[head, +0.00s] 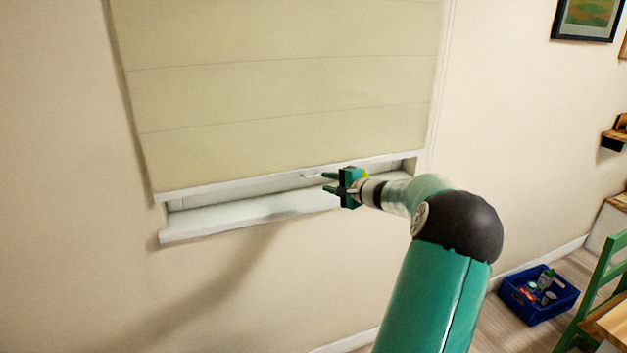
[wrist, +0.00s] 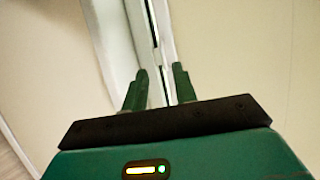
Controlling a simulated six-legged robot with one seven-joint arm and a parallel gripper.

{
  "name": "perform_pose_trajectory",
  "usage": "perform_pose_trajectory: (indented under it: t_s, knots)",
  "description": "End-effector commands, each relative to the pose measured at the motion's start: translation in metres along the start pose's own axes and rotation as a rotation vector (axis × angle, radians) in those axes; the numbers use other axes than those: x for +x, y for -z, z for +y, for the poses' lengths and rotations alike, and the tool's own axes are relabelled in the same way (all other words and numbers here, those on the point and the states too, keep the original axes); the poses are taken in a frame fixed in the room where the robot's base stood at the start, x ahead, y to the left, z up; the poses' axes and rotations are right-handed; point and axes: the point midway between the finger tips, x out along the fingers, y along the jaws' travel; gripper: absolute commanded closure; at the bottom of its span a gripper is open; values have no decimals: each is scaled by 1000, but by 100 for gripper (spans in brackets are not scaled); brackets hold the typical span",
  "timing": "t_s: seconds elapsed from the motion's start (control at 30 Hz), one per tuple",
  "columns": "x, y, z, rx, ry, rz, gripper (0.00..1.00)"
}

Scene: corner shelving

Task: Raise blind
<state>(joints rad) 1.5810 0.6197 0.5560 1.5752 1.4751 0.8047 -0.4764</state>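The beige blind (head: 280,85) hangs over the window, lowered to a little above the white sill (head: 250,215). Its white bottom bar (head: 230,184) carries a small light handle (head: 313,175). My gripper (head: 328,182) is just right of the handle, its fingers pointing left and spread apart. In the wrist view my gripper (wrist: 161,80) is open, with the blind's bottom edge (wrist: 167,45) running between the fingertips in the picture. The blind (wrist: 240,50) fills the right side there. I cannot tell whether either finger touches the bar or handle.
A narrow window gap shows between bar and sill. A blue crate (head: 540,295) with small items stands on the floor at right, beside a green chair (head: 600,290). A framed picture (head: 588,17) hangs at upper right. The wall left of the window is bare.

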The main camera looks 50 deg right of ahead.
Motion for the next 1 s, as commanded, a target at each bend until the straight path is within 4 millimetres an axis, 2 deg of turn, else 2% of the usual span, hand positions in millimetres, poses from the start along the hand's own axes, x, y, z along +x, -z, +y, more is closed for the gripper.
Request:
perform_pose_trajectory:
  t_s: [0.1, 0.3, 0.43, 0.67, 0.83, 1.0]
  knots:
    - [27, -3, 0, 1, 2, -7, 72]
    - [56, -4, -1, -1, 1, -6, 72]
    - [64, -5, -1, -2, 1, -6, 72]
    - [64, -5, -2, -2, 1, -6, 72]
    - [64, -5, -2, -1, 0, -6, 100]
    - [64, -5, -2, -1, 0, -6, 100]
